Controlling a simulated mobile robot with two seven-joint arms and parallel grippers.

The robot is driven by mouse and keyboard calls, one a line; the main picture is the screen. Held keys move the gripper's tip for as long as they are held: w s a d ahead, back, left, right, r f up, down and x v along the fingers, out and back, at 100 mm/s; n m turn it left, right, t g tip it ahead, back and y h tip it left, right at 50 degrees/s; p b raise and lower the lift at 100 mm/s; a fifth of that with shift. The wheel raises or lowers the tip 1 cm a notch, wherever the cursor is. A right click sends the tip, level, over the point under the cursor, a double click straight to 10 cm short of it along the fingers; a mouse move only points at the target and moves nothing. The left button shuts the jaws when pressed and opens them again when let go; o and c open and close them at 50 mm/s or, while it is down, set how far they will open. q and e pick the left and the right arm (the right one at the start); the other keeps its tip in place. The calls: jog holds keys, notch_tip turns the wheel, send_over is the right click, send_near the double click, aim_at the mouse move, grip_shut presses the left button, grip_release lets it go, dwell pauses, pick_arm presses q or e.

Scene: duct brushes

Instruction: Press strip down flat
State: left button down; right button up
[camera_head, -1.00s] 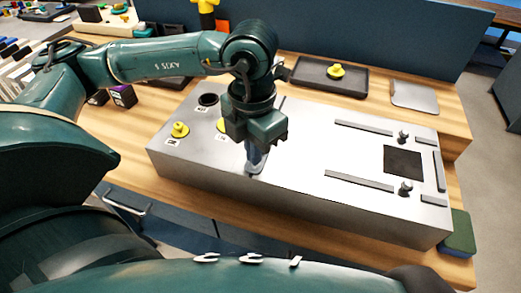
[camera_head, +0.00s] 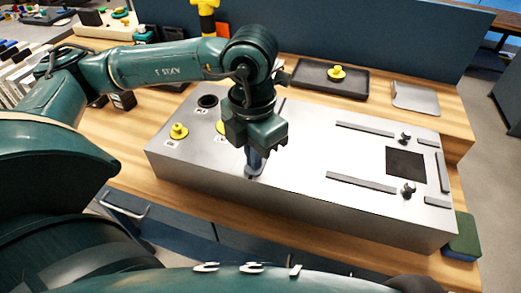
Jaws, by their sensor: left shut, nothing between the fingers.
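My left gripper (camera_head: 254,172) is shut and points straight down at the top of the silver metal box (camera_head: 300,150), close to its front edge. Its fingertips look to be at or just above the metal; I cannot tell if they touch. A thin dark line shows on the box top behind the gripper, and the gripper hides the area under it. Several flat grey strips lie on the right half of the box, including a back strip (camera_head: 365,132) and a front strip (camera_head: 361,182). I cannot tell which strip is meant. My right gripper is not in view.
A black square (camera_head: 405,163) and two dark knobs (camera_head: 408,189) are on the box's right. A yellow knob (camera_head: 179,131) stands at its left. Behind it are a black tray (camera_head: 310,84) with a yellow piece and a grey plate (camera_head: 415,98). A green sponge-like block (camera_head: 462,238) is at right.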

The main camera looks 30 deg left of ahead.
pick_arm(q)
jog(key=shift+r+p, duration=1.5)
jog(key=shift+r, duration=1)
